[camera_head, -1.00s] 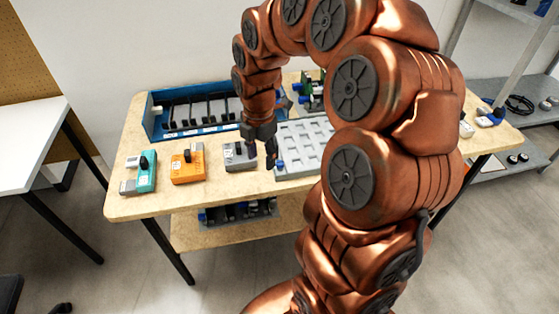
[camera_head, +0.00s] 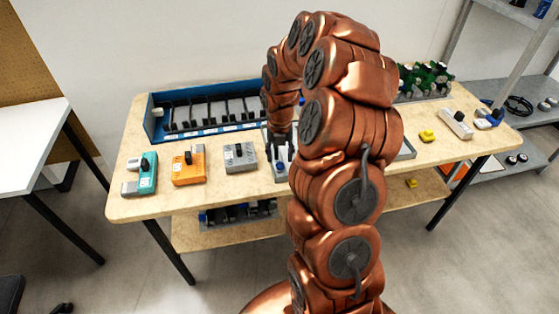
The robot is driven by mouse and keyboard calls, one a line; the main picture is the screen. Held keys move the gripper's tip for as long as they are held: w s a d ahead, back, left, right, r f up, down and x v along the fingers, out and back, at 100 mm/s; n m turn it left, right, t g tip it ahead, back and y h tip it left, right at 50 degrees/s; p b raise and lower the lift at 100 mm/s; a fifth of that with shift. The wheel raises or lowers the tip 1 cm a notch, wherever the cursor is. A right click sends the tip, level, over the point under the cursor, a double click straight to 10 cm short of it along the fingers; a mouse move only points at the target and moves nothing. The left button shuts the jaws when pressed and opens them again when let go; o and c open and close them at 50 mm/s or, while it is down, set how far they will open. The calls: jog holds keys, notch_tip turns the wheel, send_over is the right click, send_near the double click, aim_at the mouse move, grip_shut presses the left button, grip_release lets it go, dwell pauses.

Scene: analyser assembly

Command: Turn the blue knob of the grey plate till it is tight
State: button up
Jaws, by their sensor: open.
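The grey plate (camera_head: 281,177) lies on the table, mostly hidden behind my arm. Its front left corner shows, and a bit of its right end shows past the arm. The blue knob (camera_head: 281,166) sits at that front left corner. My gripper (camera_head: 283,157) points down with its fingers apart, right at the knob. I cannot tell whether the fingers are around the knob or just above or behind it, or whether they touch it.
Left of the plate stand a grey block (camera_head: 240,158), an orange block (camera_head: 188,165) and a teal block (camera_head: 140,175). A blue rack (camera_head: 205,110) is behind them. On the right are green boards (camera_head: 425,80), a yellow piece (camera_head: 427,136) and a grey device (camera_head: 456,124).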

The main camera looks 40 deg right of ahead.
aim_at(280, 164)
jog(key=shift+f+p, duration=0.4)
jog(key=shift+f, duration=1.4)
jog(key=shift+c, duration=0.4)
grip_shut()
